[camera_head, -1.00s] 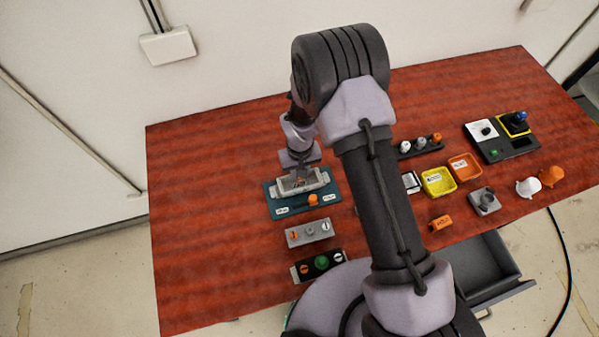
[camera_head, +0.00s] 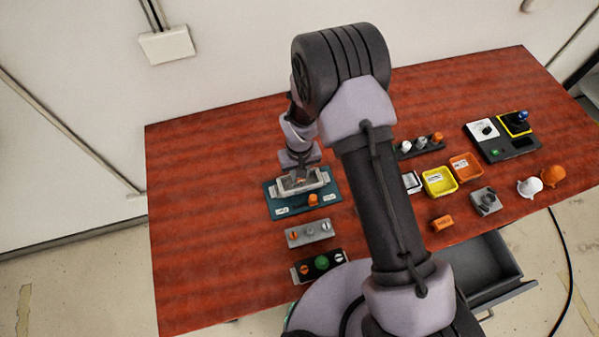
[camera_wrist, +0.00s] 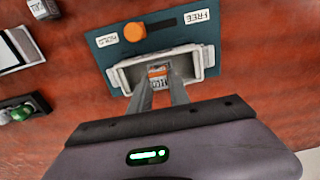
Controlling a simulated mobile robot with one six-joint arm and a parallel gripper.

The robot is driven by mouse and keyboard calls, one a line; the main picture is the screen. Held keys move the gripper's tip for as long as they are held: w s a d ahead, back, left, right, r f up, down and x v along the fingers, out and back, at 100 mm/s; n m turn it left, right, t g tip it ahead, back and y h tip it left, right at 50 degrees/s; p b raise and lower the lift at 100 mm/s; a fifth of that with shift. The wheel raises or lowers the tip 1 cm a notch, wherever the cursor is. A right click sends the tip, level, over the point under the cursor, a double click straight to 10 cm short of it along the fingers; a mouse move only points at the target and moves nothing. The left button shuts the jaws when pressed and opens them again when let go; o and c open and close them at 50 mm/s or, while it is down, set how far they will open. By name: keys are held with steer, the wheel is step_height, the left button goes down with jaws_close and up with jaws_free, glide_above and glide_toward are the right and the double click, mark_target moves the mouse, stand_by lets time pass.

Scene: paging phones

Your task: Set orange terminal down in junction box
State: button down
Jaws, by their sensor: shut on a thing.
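The junction box is a light grey open tray (camera_wrist: 205,57) on a teal panel (camera_wrist: 98,48), also seen in the head view (camera_head: 328,183) at the left of the table. My gripper (camera_wrist: 158,76) points down into the box, its fingers shut on the orange terminal (camera_wrist: 157,72). Only a small orange and grey part of the terminal shows between the fingertips. It is inside the box outline, but I cannot tell whether it touches the floor of the box.
An orange knob (camera_wrist: 135,31) stands on the teal panel beside the box. Grey (camera_head: 310,232) and black (camera_head: 318,266) control panels lie nearer me. Yellow (camera_head: 438,181) and orange bins (camera_head: 466,167) stand to the right. The table's left part is bare.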

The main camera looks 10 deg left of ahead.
steer(key=shift+f, duration=0.2)
steer(key=shift+f+b, duration=0.95)
steer(key=shift+b, duration=0.1)
steer(key=shift+f, duration=0.2)
steer(key=shift+f+b, duration=0.4)
steer(key=shift+b, duration=0.25)
steer(key=shift+f+b, duration=0.25)
steer(key=shift+b, duration=0.2)
steer(key=c, duration=1.1)
jaws_free()
steer(key=shift+c, duration=0.2)
steer(key=shift+r, duration=0.15)
